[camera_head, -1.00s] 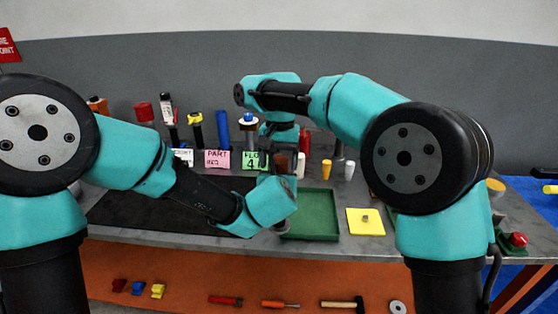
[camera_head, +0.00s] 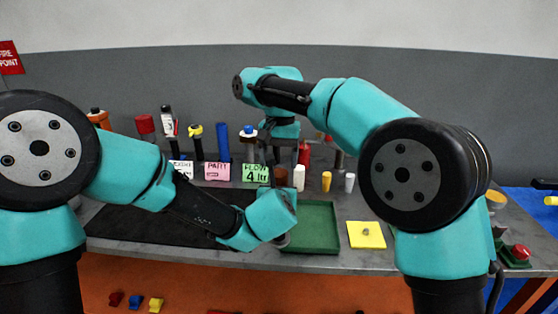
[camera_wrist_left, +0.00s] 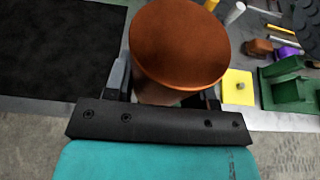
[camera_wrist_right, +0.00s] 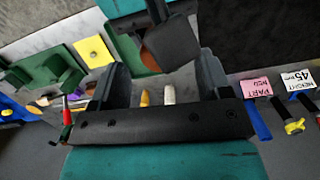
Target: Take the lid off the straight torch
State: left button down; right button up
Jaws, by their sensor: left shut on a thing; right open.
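A copper-brown round body with a flat top (camera_wrist_left: 180,45) is held upright between the fingers of my left gripper (camera_wrist_left: 168,92). I cannot tell if it is the straight torch or where its lid joins. In the head view only a small brown part of it (camera_head: 281,177) shows above my left wrist. My right gripper (camera_head: 283,150) is just above it, pointing down. In the right wrist view my right gripper (camera_wrist_right: 160,70) is open, with nothing clearly between its fingers. There the brown body (camera_wrist_right: 150,60) shows partly, behind a dark finger of my left gripper.
A green tray (camera_head: 318,246) and a yellow plate (camera_head: 366,235) are right of my left wrist. A black mat (camera_head: 130,226) lies to the left. Behind stand a blue cylinder (camera_head: 222,142), a black torch with yellow head (camera_head: 197,145), white (camera_head: 299,177) and yellow (camera_head: 326,181) cylinders and cards.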

aim_at(279, 172)
jog(key=shift+w+r, duration=0.15)
jog(key=shift+r, duration=0.25)
jog(key=shift+c, duration=0.6)
notch_tip(279, 172, up, 7)
jog(key=w, duration=0.1)
jog(key=shift+w+f, duration=0.2)
jog(key=shift+d+f, duration=0.1)
jog(key=shift+s+f, duration=0.3)
jog(key=shift+f, duration=1.65)
jog(key=shift+s+f, duration=0.3)
jog(key=shift+f, duration=1.65)
jog(key=shift+s+f, duration=0.3)
jog(key=shift+f, duration=1.65)
jog(key=c, duration=0.7)
jog(key=o, duration=0.9)
jog(key=shift+o, duration=0.2)
